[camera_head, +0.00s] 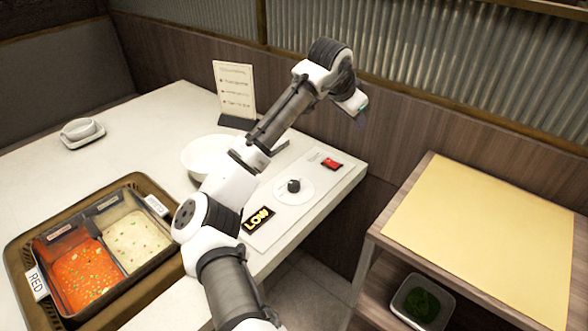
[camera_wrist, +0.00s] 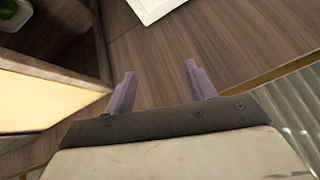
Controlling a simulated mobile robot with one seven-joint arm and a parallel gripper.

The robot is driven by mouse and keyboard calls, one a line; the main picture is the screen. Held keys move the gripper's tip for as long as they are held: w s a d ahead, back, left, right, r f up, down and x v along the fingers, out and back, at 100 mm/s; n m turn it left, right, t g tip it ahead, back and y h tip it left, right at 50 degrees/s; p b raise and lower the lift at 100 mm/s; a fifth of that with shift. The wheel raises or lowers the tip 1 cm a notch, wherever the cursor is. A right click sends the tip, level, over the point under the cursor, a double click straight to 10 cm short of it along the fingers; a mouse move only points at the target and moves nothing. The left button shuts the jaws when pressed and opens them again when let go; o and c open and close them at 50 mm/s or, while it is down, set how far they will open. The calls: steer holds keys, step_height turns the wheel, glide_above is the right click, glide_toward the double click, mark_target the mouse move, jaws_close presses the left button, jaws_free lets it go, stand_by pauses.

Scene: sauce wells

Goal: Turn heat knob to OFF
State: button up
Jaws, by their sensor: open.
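The heat knob (camera_head: 293,186) is a small black knob on a round white dial. It sits on a pale control panel (camera_head: 268,219) at the table's right edge. A black plate with yellow letters reading LOW (camera_head: 257,220) lies at the panel's near end, and a red marker (camera_head: 331,164) is at its far end. My gripper (camera_head: 361,118) is raised above and beyond the panel, near the back wall, apart from the knob. In the wrist view my gripper (camera_wrist: 160,88) shows two separated fingers with nothing between them. The knob is not recognisable in the wrist view.
A basket (camera_head: 19,250) holds a divided pot of red and pale soup. A white bowl (camera_head: 200,150) is partly behind my arm. A menu card (camera_head: 234,88) stands at the back. A side shelf with a yellow top (camera_head: 480,225) stands right, across a floor gap, with a green-filled container (camera_head: 422,302) below.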

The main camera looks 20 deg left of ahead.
mark_target(294, 184)
steer(key=s+a+f+n+g+y, duration=0.1)
steer(key=s+a+f+g, duration=0.25)
steer(key=a, duration=0.25)
steer(key=s+a+f+g+y, duration=0.1)
steer(key=s+a+f+g, duration=0.2)
steer(key=s+a, duration=0.15)
steer(key=f, duration=0.4)
steer(key=f+p, duration=0.1)
steer(key=f, duration=0.4)
steer(key=a+f+p, duration=0.1)
steer(key=f, duration=0.3)
steer(key=shift+w+a+f, duration=0.1)
steer(key=shift+w+f, duration=0.05)
steer(key=shift+w, duration=0.2)
steer(key=shift+c, duration=0.4)
steer(key=c, duration=0.9)
steer(key=shift+n, duration=0.3)
steer(key=shift+p, duration=0.4)
